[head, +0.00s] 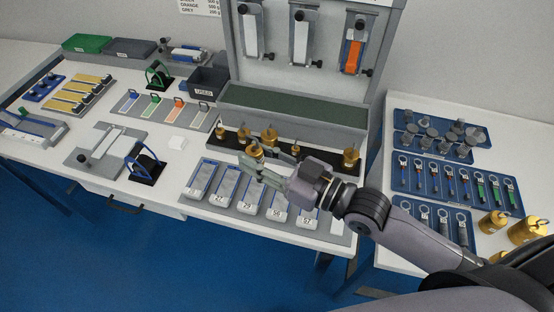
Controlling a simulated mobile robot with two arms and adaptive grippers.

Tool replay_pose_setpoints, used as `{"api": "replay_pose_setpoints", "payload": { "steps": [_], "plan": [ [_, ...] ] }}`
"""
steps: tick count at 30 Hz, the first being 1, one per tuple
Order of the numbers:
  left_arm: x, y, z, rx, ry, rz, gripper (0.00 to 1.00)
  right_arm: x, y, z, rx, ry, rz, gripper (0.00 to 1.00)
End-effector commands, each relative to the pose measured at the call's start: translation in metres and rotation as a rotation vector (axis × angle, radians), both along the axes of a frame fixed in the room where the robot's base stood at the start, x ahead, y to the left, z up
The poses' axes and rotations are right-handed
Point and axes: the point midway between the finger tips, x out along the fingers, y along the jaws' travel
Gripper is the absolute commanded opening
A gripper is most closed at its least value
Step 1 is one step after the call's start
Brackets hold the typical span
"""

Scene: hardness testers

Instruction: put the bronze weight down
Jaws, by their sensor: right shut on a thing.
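My right gripper (258,161) reaches in from the right over the table. It is shut on a bronze weight (254,151), just in front of the black strip (322,156) at the foot of the grey stand. Other bronze weights stand upright on that strip: a small one (220,133) at the left end, one (269,135) behind my gripper, and a larger one (351,158) at the right end. The fingers partly cover the held weight, and I cannot tell whether its base touches anything. My left gripper is not in view.
Numbered grey trays (275,202) lie below my right gripper. The grey stand (290,122) with hanging testers rises behind. A right-hand table holds blue racks (440,178) and big brass weights (492,223). Bare white table (190,160) shows left of the numbered trays.

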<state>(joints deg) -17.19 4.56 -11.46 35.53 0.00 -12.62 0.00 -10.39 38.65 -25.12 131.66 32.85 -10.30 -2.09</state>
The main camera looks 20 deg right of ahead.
Motion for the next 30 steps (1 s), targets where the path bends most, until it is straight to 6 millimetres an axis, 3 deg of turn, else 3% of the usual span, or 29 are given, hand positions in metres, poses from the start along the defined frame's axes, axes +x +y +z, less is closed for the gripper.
{"api": "replay_pose_setpoints", "payload": {
  "steps": [12,30],
  "plan": [
    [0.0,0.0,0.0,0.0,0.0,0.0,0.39,0.014,0.031,0.011,-0.001,-0.009,0.195,0.0],
    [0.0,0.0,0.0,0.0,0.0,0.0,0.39,0.025,0.052,0.017,0.0,-0.004,0.34,0.0]
  ]
}}
